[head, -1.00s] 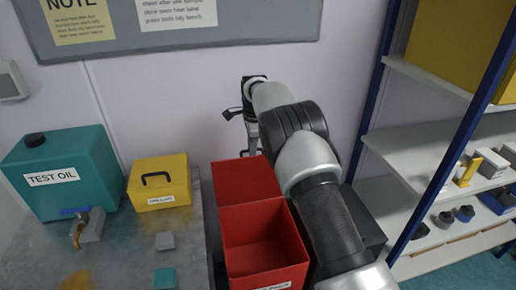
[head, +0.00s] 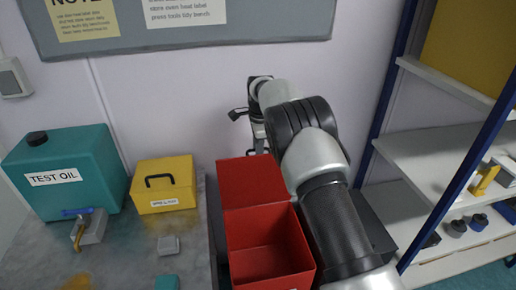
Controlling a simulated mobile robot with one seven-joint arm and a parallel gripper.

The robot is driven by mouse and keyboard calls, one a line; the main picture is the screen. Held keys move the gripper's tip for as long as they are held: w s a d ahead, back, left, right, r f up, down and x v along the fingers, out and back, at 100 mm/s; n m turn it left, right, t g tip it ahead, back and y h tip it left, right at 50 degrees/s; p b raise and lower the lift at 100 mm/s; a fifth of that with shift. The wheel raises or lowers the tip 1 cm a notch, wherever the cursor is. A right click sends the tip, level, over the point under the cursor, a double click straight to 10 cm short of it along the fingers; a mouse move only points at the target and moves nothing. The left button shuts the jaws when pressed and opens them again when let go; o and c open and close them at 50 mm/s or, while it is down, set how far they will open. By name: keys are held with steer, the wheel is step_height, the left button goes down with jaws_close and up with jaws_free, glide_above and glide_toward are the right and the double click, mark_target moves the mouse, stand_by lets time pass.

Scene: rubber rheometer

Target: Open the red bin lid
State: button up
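The red bin (head: 304,250) stands at the lower middle of the head view, right of the grey bench. Its inside is visible and looks empty. Its red lid (head: 250,181) is swung up and back at the rear edge, so the bin stands open. My arm comes from the lower right and passes along the bin's right side. My gripper (head: 258,146) is behind and above the lid, against the pale wall. Its fingertips are partly hidden behind the lid, so I cannot tell whether it is open or touching the lid.
On the grey bench (head: 130,245) are a teal test oil can (head: 75,165) with a tap, a yellow box (head: 164,190) with a black handle, and small blocks. A blue-post shelf (head: 430,145) with small items stands close right of my arm. A grey board hangs above.

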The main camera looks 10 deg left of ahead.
steer(key=shift+r, duration=0.8)
steer(key=s+d+r, duration=0.1)
steer(key=s+r, duration=0.2)
steer(key=r, duration=1.3)
steer(key=s+d+r+n+t, duration=0.1)
steer(key=s+d+r+n, duration=0.2)
steer(key=s+d+r, duration=0.45)
steer(key=s+d+r+n+t, duration=0.1)
steer(key=s+d+r+n, duration=0.35)
steer(key=s+d, duration=0.45)
steer(key=s+d+f+n, duration=0.2)
steer(key=s, duration=0.6)
steer(key=s+d+f+n+t, duration=0.1)
steer(key=s+f+n, duration=0.1)
steer(key=s, duration=0.6)
steer(key=s+d+f+n, duration=0.2)
steer(key=s+f+n, duration=0.1)
steer(key=s, duration=0.4)
steer(key=shift+s+d+f+t+h, duration=0.3)
steer(key=shift+s+d+f, duration=0.1)
steer(key=shift+f, duration=0.2)
